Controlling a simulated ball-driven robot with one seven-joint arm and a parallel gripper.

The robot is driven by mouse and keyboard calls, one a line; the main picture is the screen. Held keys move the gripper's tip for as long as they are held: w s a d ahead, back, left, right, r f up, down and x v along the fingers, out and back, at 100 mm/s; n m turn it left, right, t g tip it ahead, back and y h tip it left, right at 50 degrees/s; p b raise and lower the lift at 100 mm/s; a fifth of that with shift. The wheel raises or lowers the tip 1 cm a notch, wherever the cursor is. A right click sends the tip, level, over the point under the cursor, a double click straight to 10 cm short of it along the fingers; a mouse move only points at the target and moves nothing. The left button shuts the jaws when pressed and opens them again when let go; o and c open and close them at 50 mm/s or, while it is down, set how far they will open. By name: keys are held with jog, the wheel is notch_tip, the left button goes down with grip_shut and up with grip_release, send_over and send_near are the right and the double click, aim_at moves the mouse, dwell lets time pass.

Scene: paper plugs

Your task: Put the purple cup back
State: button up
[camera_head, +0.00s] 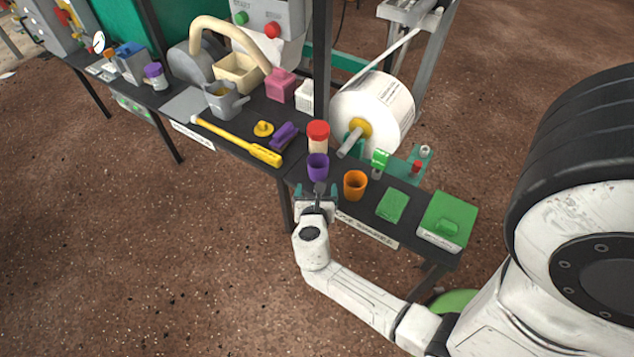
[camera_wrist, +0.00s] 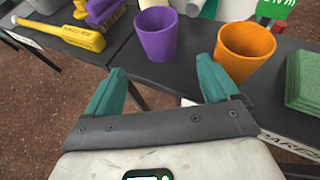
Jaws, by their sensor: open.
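The purple cup (camera_head: 318,166) stands upright on the dark table, left of the orange cup (camera_head: 355,185). In the wrist view the purple cup (camera_wrist: 157,33) is beyond my fingers, near the middle, and the orange cup (camera_wrist: 244,50) is to its right. My gripper (camera_head: 316,190) is at the table's front edge, just in front of the purple cup. In the wrist view its two green fingers (camera_wrist: 160,88) are apart with nothing between them. The fingers do not appear to touch either cup.
A red-lidded jar (camera_head: 318,137) stands behind the purple cup. A purple brush-like item (camera_head: 284,135) and a yellow-handled tool (camera_head: 240,142) lie to the left. A green block (camera_head: 393,205) and a green-topped box (camera_head: 447,219) are to the right. A large white roll (camera_head: 372,108) is behind.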

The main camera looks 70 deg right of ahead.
jog(key=s+a+r+m+g+y, duration=0.1)
jog(key=s+a+m+y, duration=0.1)
jog(key=a+m+y, duration=0.2)
jog(key=s+a+r+m+y, duration=0.2)
jog(key=s+a+m+y, duration=0.1)
jog(key=a+m, duration=0.7)
jog(key=s+a+r+m+g+y, duration=0.1)
jog(key=s+a+m+y, duration=0.2)
jog(key=a+m+y, duration=0.2)
jog(key=a+m, duration=0.2)
jog(key=m, duration=0.1)
jog(key=shift+s+a+r+g+y, duration=0.15)
jog(key=shift+a+r+g+y, duration=0.15)
jog(key=shift+a+r, duration=0.1)
jog(key=shift+d, duration=0.1)
